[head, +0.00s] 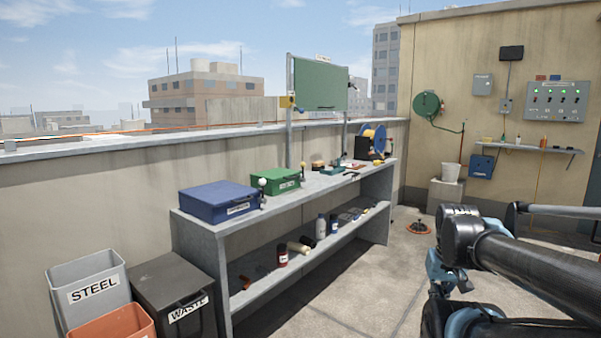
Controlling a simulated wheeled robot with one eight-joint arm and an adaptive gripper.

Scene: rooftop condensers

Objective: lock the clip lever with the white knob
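A white round knob (262,182) stands up at the right end of the blue box (220,201) on the grey bench. It appears to top a short upright lever, whose clip is too small to make out. A second, tan-looking knob (302,165) stands in the same way at the right end of the green box (276,181). Both boxes look shut, with white labels on their fronts. Parts of my arm fill the lower right, well apart from the bench. My gripper does not show.
Bottles stand on the lower shelf. A steel bin (85,275) and a waste bin (172,285) stand at its near end. The floor (370,280) before the bench is mostly clear.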

